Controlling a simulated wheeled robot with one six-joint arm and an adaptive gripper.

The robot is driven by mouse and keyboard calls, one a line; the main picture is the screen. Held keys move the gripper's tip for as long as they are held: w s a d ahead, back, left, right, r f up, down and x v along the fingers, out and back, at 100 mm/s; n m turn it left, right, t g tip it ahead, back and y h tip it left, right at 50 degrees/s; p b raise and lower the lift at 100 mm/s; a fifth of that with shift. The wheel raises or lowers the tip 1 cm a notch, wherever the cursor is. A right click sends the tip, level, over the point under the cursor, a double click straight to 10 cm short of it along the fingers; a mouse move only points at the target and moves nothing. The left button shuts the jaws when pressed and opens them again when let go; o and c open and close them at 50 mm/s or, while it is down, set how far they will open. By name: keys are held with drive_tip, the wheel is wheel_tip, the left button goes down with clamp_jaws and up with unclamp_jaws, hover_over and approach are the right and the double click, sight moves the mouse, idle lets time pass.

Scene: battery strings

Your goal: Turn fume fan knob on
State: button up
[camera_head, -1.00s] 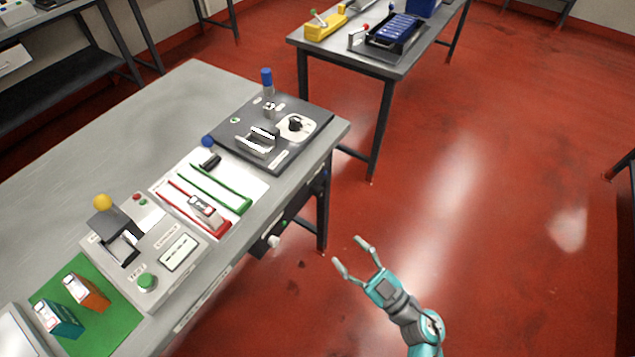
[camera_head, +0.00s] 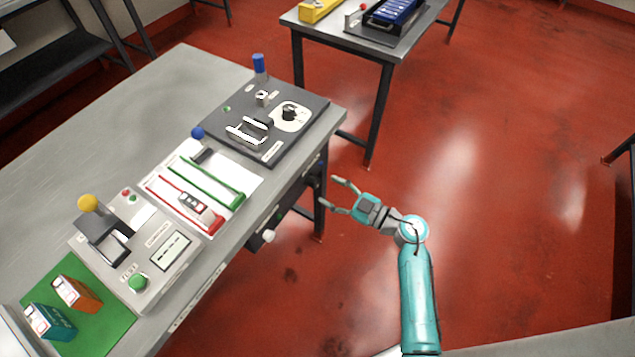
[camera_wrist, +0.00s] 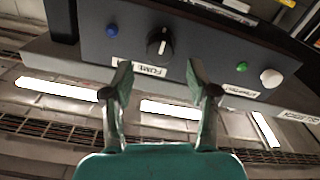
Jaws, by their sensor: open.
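The fume fan knob (camera_wrist: 160,43) is a black round knob with a pale pointer line, on a dark panel (camera_wrist: 205,50) in the wrist view. A white label reading "FUME" (camera_wrist: 140,67) sits beside it, partly covered by a finger. I cannot tell from the pointer whether the knob is on. My gripper (camera_wrist: 161,80) is open and empty, its fingertips pointing toward the panel around the knob's line, apart from it. In the head view my gripper (camera_head: 333,194) is to the right of the workbench's front edge. The knob is not clear there.
The panel also has a blue button (camera_wrist: 111,31), a green light (camera_wrist: 242,67) and a white knob (camera_wrist: 271,78). The grey workbench (camera_head: 150,110) carries a dark fixture board (camera_head: 225,118) and a test unit (camera_head: 165,290). Open red floor (camera_head: 500,200) lies to the right.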

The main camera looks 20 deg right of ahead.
sight(317, 184)
drive_tip(key=shift+x, duration=2.45)
clamp_jaws()
